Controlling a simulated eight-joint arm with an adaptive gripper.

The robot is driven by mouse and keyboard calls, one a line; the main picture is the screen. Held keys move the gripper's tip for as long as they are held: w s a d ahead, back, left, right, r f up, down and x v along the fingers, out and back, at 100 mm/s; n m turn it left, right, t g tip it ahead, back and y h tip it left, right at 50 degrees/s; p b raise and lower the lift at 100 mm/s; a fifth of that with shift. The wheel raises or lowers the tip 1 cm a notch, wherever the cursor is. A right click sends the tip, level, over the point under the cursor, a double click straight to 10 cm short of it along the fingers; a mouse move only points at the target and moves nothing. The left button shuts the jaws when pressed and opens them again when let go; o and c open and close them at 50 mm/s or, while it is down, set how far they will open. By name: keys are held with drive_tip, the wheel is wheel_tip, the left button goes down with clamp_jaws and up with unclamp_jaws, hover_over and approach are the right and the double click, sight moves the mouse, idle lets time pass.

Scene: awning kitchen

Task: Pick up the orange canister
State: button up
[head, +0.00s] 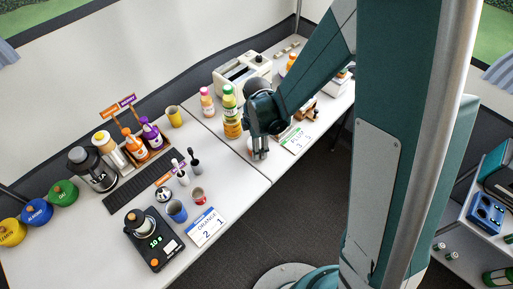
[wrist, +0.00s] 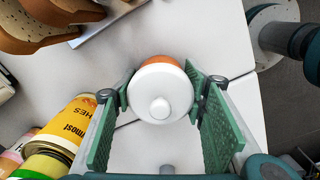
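The orange canister (wrist: 160,92) shows from above in the wrist view, with a round white lid and knob and a strip of orange body at its far edge. My gripper (wrist: 160,98) has one green finger on each side of it, near the tips. Little or no gap shows at either side, and I cannot tell whether the fingers press on it. In the head view my gripper (head: 260,153) points down close to the table, and a white part of the canister (head: 250,145) shows beside the fingers. The rest of it is hidden.
A white card (head: 293,138) is right of my gripper. The table's front edge is near.

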drive_tip(key=c, duration=0.6)
drive_tip(key=shift+o, duration=0.2)
drive_tip(key=shift+r+p, duration=1.15)
drive_tip(key=shift+r, duration=3.85)
